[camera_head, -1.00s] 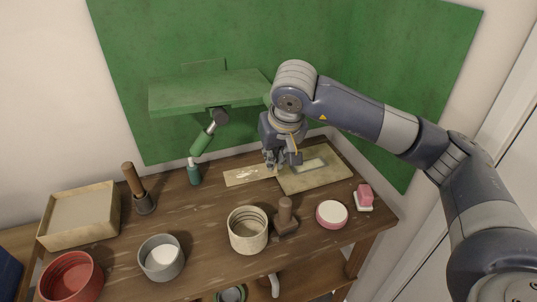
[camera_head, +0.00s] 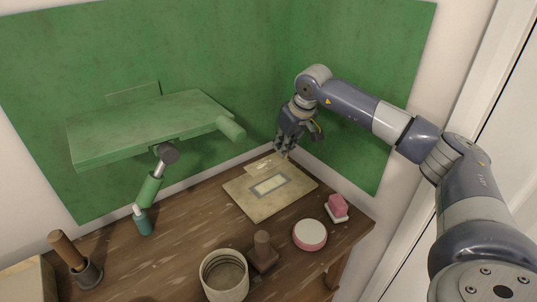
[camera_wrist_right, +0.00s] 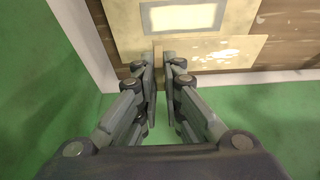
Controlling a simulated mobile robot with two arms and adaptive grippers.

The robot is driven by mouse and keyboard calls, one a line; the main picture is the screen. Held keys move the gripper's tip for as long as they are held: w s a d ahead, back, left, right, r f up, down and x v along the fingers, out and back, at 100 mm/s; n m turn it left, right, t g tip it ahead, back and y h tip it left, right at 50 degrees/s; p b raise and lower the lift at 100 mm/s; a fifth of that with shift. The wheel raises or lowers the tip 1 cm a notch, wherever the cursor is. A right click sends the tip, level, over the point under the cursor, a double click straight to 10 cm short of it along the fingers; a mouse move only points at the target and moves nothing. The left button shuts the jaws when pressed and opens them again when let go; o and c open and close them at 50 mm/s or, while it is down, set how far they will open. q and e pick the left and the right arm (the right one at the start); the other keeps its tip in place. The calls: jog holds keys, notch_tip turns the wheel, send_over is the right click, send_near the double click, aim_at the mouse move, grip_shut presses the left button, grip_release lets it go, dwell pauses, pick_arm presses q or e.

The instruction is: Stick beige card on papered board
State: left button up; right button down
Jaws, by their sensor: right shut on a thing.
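The beige card (camera_head: 262,166), with a white smear on its top, is at the back edge of the board in the head view. The papered board (camera_head: 248,202) lies on the table; a grey-edged paper with a cream middle (camera_head: 269,184) is on it. My right gripper (camera_head: 284,152) is shut at the card's back edge. In the wrist view a narrow brownish piece shows between the fingertips (camera_wrist_right: 158,52), with the card (camera_wrist_right: 225,53) spreading beside them and the board (camera_wrist_right: 105,15) beyond. Whether the card touches the board is unclear. My left gripper is out of view.
A green shelf (camera_head: 150,128) overhangs the table's back left. A pink-and-white round pad (camera_head: 309,235), a pink block (camera_head: 338,205), a brown-handled stamp (camera_head: 263,252) and a ribbed pot (camera_head: 225,276) stand in front of the board.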

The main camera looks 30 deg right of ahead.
jog(key=f+b, duration=0.1)
jog(key=f, duration=0.1)
jog(key=d+f+b, duration=0.1)
jog(key=f, duration=0.1)
jog(key=f+b, duration=0.1)
jog(key=shift+w+d+f+b, duration=0.15)
jog(key=shift+d+f+b, duration=0.15)
jog(key=shift+d+f, duration=0.1)
notch_tip(320, 180, down, 2)
jog(key=shift+a+f+b, duration=0.1)
jog(key=shift+b, duration=0.55)
jog(key=shift+f, duration=0.25)
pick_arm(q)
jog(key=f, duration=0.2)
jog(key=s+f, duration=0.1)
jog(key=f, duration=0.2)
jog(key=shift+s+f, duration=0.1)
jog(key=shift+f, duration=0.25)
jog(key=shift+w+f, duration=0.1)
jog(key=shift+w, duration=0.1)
pick_arm(e)
jog(key=shift+f, duration=0.15)
